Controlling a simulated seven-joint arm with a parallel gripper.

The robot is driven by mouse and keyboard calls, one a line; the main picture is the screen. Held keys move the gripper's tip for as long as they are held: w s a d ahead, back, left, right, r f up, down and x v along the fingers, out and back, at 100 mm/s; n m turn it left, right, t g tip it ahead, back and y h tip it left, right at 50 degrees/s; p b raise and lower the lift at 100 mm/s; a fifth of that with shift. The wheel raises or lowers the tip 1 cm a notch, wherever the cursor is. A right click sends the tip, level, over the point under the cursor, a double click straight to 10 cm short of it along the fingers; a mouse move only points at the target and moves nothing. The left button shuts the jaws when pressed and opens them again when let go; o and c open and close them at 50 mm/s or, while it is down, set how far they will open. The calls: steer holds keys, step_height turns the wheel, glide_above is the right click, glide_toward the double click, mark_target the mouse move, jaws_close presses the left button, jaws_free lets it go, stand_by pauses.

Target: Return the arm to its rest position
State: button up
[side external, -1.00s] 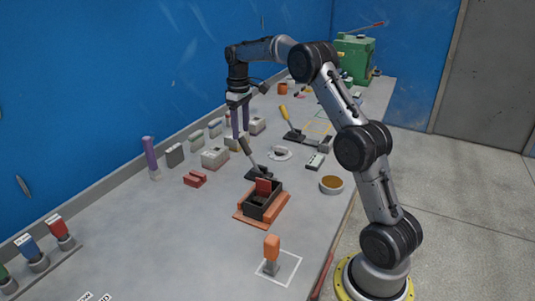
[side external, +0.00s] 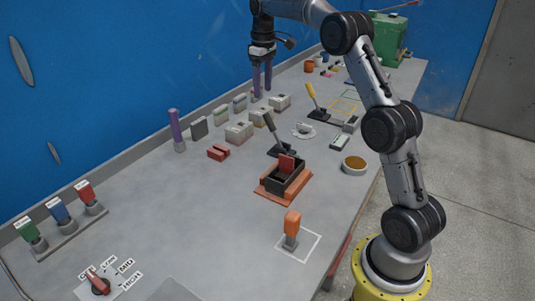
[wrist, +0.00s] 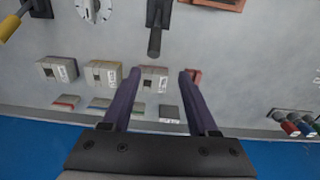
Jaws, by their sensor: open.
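My gripper (side external: 262,92) hangs from my arm on the far side of the grey table (side external: 190,210), with its purple fingers pointing down. In the wrist view, my gripper (wrist: 159,73) is open, with nothing held between its two spread fingers. A grey block (wrist: 153,82) with a label shows in the gap between them, on the table beyond the fingertips. In the side view, the fingers are close to a row of grey blocks (side external: 239,132); their exact height above the table is hard to tell.
A purple post (side external: 176,130) stands near the blue wall. Coloured switches (side external: 58,212) and a red selector knob (side external: 98,283) are at front left.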

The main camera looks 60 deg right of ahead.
steer(key=s+a+r+n+t, duration=0.15)
steer(key=s+a+r, duration=0.25)
steer(key=a+r, duration=0.5)
steer(key=s+a+r+t, duration=0.2)
steer(key=s+a+r, duration=0.3)
steer(key=s+a, duration=0.45)
steer(key=s+a+f+t, duration=0.1)
steer(key=s+a+f, duration=0.1)
steer(key=s, duration=0.5)
steer(key=s+a+f, duration=0.1)
steer(key=s+f, duration=0.2)
steer(key=s, duration=0.3)
steer(key=s+a+f+m, duration=0.1)
steer(key=s+f+m, duration=0.1)
steer(key=s+f, duration=0.3)
step_height(320, 180, down, 4)
steer(key=shift+s+f+t, duration=0.2)
steer(key=shift+s+t, duration=0.05)
steer(key=shift+t, duration=0.1)
steer(key=shift+a, duration=0.1)
